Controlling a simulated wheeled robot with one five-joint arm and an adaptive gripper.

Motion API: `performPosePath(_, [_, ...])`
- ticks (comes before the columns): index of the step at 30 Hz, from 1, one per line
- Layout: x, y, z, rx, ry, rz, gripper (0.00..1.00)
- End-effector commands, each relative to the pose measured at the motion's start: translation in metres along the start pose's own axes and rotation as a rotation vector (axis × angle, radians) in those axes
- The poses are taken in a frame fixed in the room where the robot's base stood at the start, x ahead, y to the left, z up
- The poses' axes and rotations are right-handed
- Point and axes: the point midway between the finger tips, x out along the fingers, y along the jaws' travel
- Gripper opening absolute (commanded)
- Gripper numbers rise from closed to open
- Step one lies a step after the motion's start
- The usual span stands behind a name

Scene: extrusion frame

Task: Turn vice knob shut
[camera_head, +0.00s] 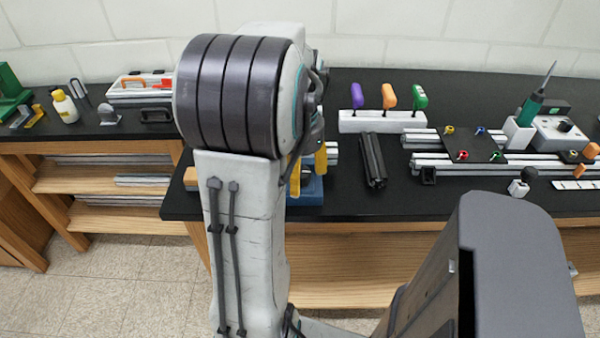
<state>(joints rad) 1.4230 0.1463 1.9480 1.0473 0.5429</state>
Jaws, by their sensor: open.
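I cannot pick out a vice or its knob for certain. A blue block (308,191) with upright yellow parts (321,160) stands at the bench's front edge, partly hidden behind my arm. A green device (10,92) is cut off at the far left edge. A small pale piece with a black ball-like top (520,183) stands on the right of the bench. My gripper does not show; only links of my arm fill the middle of the view.
The black bench top (345,205) carries a white rack (383,122) with purple, orange and green handles, dark extrusions (372,160) and aluminium rails (480,162). A soldering iron (535,98) stands at right.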

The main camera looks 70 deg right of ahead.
Motion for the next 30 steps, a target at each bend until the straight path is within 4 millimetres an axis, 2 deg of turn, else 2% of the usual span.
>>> performPosePath(8, [0.0007, 0.0000, 0.0000, 0.000, 0.000, 0.000, 0.69])
performPosePath(27, [0.0007, 0.0000, 0.0003, 0.000, -0.001, 0.000, 0.11])
performPosePath(30, [0.0008, 0.0001, 0.0004, 0.003, -0.001, 0.001, 0.08])
